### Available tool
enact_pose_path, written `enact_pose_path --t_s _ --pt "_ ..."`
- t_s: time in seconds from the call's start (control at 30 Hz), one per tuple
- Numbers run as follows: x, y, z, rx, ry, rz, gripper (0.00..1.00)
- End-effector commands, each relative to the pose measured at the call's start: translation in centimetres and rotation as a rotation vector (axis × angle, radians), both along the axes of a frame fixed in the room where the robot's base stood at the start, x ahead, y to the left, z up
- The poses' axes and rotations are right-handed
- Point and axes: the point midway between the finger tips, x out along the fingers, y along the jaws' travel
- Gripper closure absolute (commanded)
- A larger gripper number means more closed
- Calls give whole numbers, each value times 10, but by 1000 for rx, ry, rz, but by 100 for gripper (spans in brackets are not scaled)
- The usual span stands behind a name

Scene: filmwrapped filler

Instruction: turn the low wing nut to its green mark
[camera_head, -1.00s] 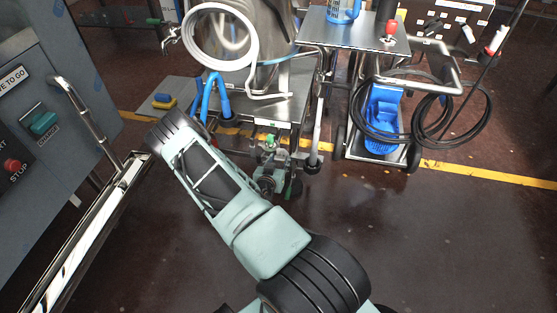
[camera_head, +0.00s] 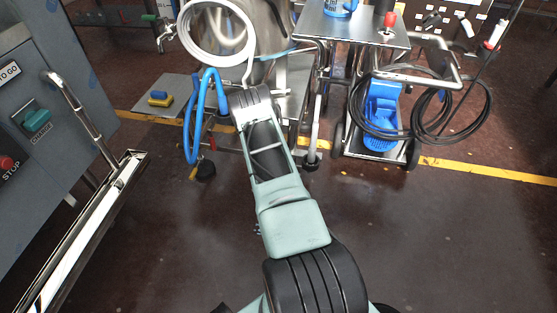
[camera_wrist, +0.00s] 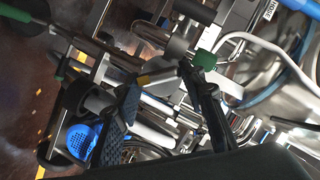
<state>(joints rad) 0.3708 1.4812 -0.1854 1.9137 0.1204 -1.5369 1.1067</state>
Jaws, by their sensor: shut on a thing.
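In the wrist view my gripper (camera_wrist: 157,78) has a ribbed blue-grey finger pad on the left and a dark finger on the right. A short tan-yellow piece (camera_wrist: 155,76) spans between the fingertips, and the gripper is shut on it. It appears to be the low wing nut, though its wings are not clear to see. A small green block (camera_wrist: 204,60) sits just beyond the right fingertip; I cannot tell whether it is the green mark. In the head view my arm hides the gripper and the nut, in front of the steel vessel's stand (camera_head: 293,95).
A blue hose (camera_head: 190,125) hangs left of my arm, and a coiled white hose (camera_head: 185,35) is above. A cart with a blue pump (camera_head: 382,115) stands right. A grey cabinet (camera_head: 45,110) with a rail is left. The floor in front is clear.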

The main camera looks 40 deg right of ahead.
Motion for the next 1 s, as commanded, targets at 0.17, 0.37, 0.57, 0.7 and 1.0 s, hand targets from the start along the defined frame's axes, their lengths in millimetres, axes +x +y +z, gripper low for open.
enact_pose_path --t_s 0.17,0.37,0.57,0.7,1.0 --pt "-1 0 -4 69 -77 -1 87" --pt "-1 0 -3 114 -129 0 87" --pt "-1 0 -3 132 -150 1 87" --pt "-1 0 -2 133 -152 2 87" --pt "-1 1 -2 132 -152 2 56"
